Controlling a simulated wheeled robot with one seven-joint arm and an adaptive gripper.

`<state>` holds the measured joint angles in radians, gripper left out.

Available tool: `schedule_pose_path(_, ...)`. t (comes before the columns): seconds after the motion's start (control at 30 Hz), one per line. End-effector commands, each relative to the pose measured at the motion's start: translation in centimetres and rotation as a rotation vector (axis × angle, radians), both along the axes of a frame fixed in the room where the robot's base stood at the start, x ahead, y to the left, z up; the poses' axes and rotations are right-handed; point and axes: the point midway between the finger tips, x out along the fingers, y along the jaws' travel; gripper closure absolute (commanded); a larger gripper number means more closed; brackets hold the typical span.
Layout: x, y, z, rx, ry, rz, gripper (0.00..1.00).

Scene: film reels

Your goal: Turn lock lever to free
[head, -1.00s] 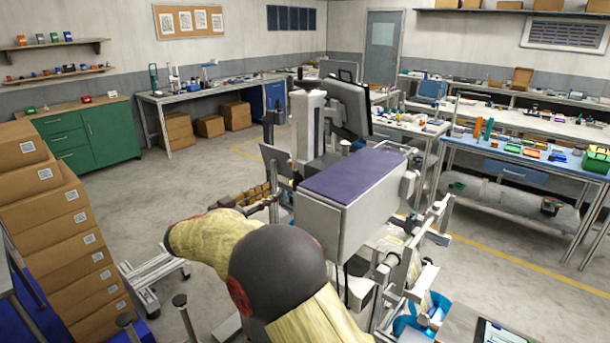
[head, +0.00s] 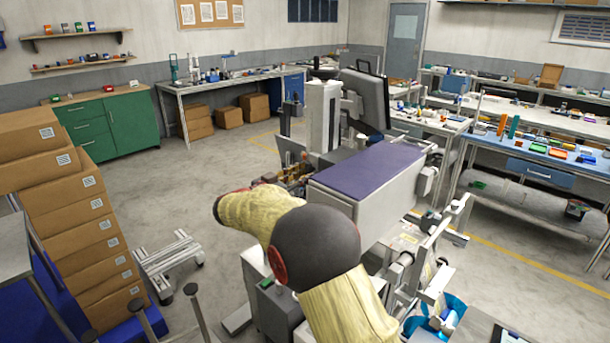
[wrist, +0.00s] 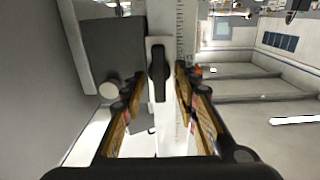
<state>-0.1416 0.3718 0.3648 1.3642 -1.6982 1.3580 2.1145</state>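In the wrist view, a black oblong lever (wrist: 157,75) stands upright on a pale metal plate (wrist: 156,44). Beside it on the right is a white column (wrist: 183,40) with a ruled scale. My gripper (wrist: 162,82) is open, with one finger on each side of the lever in the picture. Gaps show between the lever and both fingers. I cannot tell whether the fingertips reach it in depth. In the head view, the white column (head: 322,115) rises behind the machine's grey box with a purple top (head: 368,172).
A grey box (wrist: 115,55) and a round pale knob (wrist: 108,90) sit left of the lever. Stacked cartons (head: 75,210) and a low metal frame (head: 170,260) stand left of the machine. Open floor (head: 225,170) lies between the machine and the green cabinet (head: 125,122).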

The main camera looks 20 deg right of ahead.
Motion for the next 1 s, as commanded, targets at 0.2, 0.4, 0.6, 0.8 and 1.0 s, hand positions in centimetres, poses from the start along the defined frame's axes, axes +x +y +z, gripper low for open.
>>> schedule_pose_path(0.2,0.02,-0.02,0.03,0.000,0.000,0.000,0.70)
schedule_pose_path(0.4,0.01,-0.02,0.03,0.000,0.000,0.000,0.81)
schedule_pose_path(0.6,0.00,-0.01,0.03,0.000,0.000,0.000,0.92)
schedule_pose_path(0.8,0.01,-0.01,0.03,0.000,0.000,0.000,1.00)
schedule_pose_path(1.0,0.03,0.01,0.01,-0.005,0.012,0.001,1.00)
